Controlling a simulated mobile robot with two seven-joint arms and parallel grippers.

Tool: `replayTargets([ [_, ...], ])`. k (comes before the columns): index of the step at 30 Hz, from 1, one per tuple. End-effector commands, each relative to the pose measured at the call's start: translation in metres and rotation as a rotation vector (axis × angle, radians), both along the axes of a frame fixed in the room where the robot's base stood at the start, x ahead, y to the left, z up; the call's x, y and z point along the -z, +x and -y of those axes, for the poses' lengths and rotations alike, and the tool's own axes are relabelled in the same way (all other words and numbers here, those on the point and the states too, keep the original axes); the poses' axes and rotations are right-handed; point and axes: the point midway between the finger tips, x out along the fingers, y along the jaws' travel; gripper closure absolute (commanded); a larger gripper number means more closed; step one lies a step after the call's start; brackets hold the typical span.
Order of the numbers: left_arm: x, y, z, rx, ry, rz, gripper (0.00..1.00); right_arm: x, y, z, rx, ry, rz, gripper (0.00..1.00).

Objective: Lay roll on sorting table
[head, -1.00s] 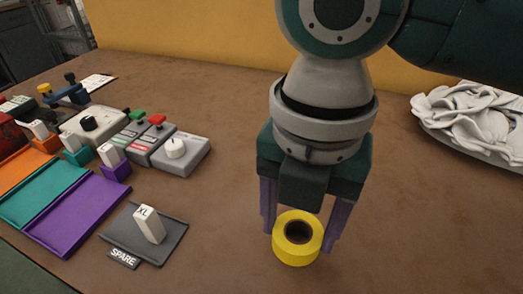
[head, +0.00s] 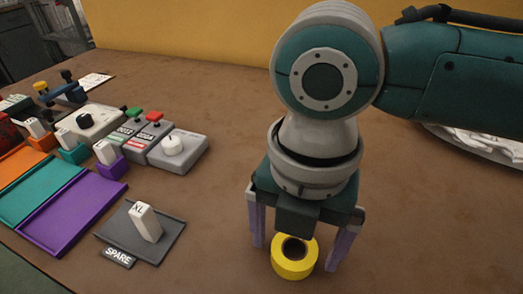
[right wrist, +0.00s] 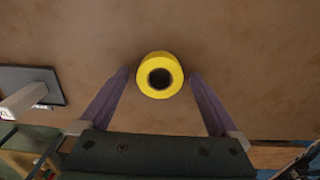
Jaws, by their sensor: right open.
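A yellow roll (head: 294,265) with a dark round core lies flat on the brown table (head: 215,215), near its front. My right gripper (head: 296,256) is open above and around the roll, with one purple finger to each side and a gap on both sides. In the right wrist view the roll (right wrist: 160,75) sits between the tips of the spread fingers (right wrist: 159,82), touching neither as far as I can tell. My left gripper is not in view.
A grey SPARE tray (head: 126,232) with a white XL block (head: 145,223) stands left of the gripper. Purple (head: 73,215), teal and orange trays and control boxes (head: 177,150) fill the left side. White cloth (head: 480,145) lies at the right, partly behind my arm.

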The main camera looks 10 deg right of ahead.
Motion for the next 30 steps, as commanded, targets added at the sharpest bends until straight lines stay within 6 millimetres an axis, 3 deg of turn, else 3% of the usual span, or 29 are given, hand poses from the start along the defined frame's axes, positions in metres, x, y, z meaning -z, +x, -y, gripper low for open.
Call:
replayTargets([
  [9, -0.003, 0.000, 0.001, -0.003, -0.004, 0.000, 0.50, -0.008, 0.001, 0.000, 0.000, 0.000, 0.001, 0.03],
  [21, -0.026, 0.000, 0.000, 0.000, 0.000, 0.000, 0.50, -0.092, 0.001, 0.000, -0.001, 0.002, 0.004, 0.03],
  [25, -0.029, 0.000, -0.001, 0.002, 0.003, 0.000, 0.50, -0.112, 0.001, 0.000, 0.001, 0.001, 0.002, 0.03],
  [30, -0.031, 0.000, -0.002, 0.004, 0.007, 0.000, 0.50, -0.123, 0.000, 0.000, 0.001, 0.001, -0.001, 0.03],
])
